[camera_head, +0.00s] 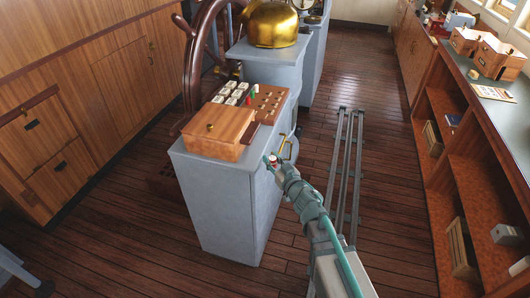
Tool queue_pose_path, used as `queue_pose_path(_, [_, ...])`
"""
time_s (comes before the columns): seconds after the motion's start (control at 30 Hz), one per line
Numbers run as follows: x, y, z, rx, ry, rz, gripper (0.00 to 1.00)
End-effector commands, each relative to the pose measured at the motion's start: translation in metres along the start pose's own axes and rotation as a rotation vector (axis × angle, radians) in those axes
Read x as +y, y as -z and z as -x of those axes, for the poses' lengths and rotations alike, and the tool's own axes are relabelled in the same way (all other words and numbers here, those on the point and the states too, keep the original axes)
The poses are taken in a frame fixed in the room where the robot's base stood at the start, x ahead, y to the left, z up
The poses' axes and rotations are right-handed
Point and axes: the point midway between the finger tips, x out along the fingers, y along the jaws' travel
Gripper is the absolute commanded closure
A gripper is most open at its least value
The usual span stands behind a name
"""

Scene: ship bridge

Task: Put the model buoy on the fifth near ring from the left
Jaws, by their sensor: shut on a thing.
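My gripper (271,160) is at the right side of the grey console, in front of its side face and below its top edge. It is shut on a small red and white thing, which looks like the model buoy (274,157); the fingers partly hide it. On the console top, a brown board (272,98) carries small marks or rings, too small to count.
A wooden box (218,131) sits on the near end of the grey console (223,195). White blocks (232,93) lie beside the board. A brass dome (272,24) and ship's wheel (195,60) stand behind. Floor rails (347,170) run right of the console.

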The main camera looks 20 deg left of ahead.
Motion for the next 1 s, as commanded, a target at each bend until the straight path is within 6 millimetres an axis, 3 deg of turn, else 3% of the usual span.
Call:
queue_pose_path(0.03, [-0.001, -0.001, 0.016, -0.001, -0.002, 0.000, 0.93])
queue_pose_path(0.23, [-0.001, -0.003, 0.046, 0.000, -0.001, -0.001, 0.93])
queue_pose_path(0.47, [0.002, -0.004, 0.059, 0.000, -0.006, -0.001, 0.93])
queue_pose_path(0.63, [0.016, -0.004, 0.060, 0.000, -0.066, -0.005, 0.93])
queue_pose_path(0.77, [0.058, -0.002, 0.070, 0.001, -0.165, -0.010, 0.93])
queue_pose_path(1.0, [0.165, 0.004, 0.116, 0.001, -0.392, -0.020, 0.93])
